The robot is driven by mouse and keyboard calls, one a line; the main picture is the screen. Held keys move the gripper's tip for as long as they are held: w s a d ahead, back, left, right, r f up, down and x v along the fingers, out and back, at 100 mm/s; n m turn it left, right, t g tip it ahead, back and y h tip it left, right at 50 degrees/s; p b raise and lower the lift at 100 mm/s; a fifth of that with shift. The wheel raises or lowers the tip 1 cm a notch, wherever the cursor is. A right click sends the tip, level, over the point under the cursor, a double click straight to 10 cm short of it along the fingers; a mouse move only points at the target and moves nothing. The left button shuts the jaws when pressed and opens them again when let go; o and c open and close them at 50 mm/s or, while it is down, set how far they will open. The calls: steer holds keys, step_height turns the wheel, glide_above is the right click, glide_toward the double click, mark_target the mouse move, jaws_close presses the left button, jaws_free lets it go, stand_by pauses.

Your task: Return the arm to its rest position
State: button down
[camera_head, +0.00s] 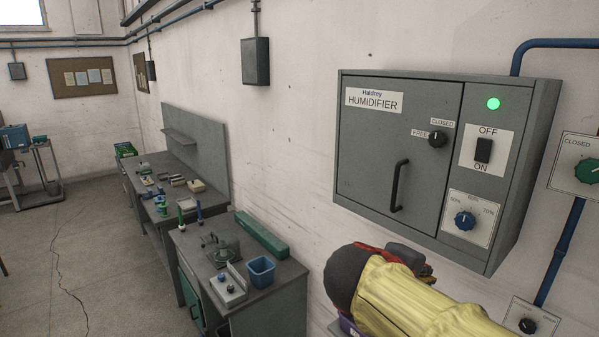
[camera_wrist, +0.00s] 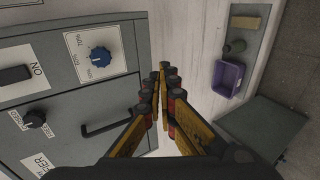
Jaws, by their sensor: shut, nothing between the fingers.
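My gripper (camera_wrist: 164,72) is shut and empty in the wrist view, its yellow, red and black fingers close together in front of the humidifier's wall. My arm (camera_head: 410,300), with a yellow cover and a dark rounded end, shows at the lower right of the head view and mostly hides the gripper. The grey humidifier cabinet (camera_head: 395,145) hangs on the wall just above and behind it. Its green lamp (camera_head: 493,104) is lit. Its door handle (camera_wrist: 113,122), blue knob (camera_wrist: 100,56) and black switch (camera_wrist: 14,74) also show in the wrist view, apart from the fingers.
A blue pipe (camera_head: 560,250) and a panel with a green knob (camera_head: 587,170) are right of the cabinet. A purple bin (camera_wrist: 228,78) stands on a shelf to the right. Workbenches (camera_head: 285,275) line the wall at left. Open floor (camera_head: 95,235) lies farther left.

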steer(key=s+a+f+m+y+b, duration=0.2)
steer(key=s+f+b, duration=0.3)
steer(key=f, duration=0.5)
steer(key=s+a+f+m+g+y+b, duration=0.1)
steer(key=s+a+f+m+y+b, duration=0.1)
steer(key=s+f+b, duration=0.4)
steer(key=s+a+f+m+g+y+b, duration=0.1)
steer(key=s+f+m+y+b, duration=0.3)
steer(key=f, duration=1.2)
steer(key=shift+s+a+f+y+b, duration=0.2)
steer(key=shift+s+a+y+b, duration=0.25)
steer(key=shift+s+b, duration=1.3)
steer(key=shift+s+p, duration=0.5)
